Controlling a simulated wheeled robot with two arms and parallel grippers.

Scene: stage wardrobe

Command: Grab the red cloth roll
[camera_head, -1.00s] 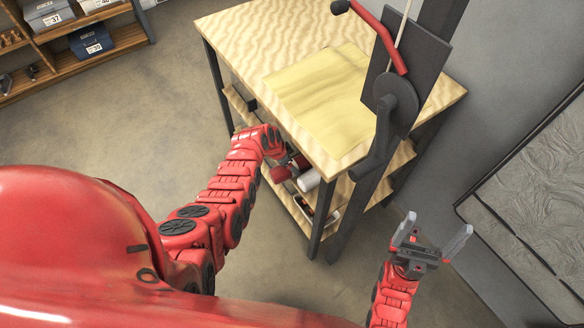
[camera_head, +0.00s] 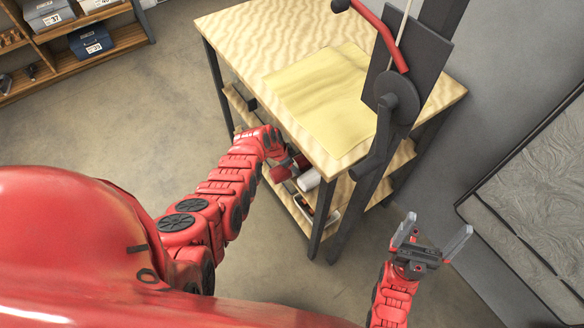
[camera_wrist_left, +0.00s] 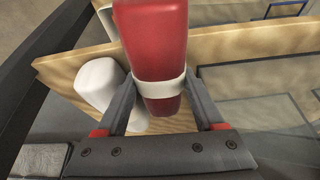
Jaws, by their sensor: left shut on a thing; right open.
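The red cloth roll (camera_wrist_left: 155,40) has a white band around it and stands between the two fingers of my left gripper (camera_wrist_left: 160,95) in the left wrist view. The fingers are shut on it at about the band. In the head view, my left arm reaches to the shelf under the table, and the red roll (camera_head: 279,173) shows small at its end. My left fingertips are mostly hidden there. My right gripper (camera_head: 432,240) is open and empty, over the floor to the right of the table.
White rolls (camera_head: 308,180) lie right beside the red one, and one (camera_wrist_left: 98,84) shows in the wrist view. The table top (camera_head: 235,35) overhangs the wooden shelf (camera_wrist_left: 240,80). A dark table leg (camera_head: 322,215) stands close to the right. The floor at left is clear.

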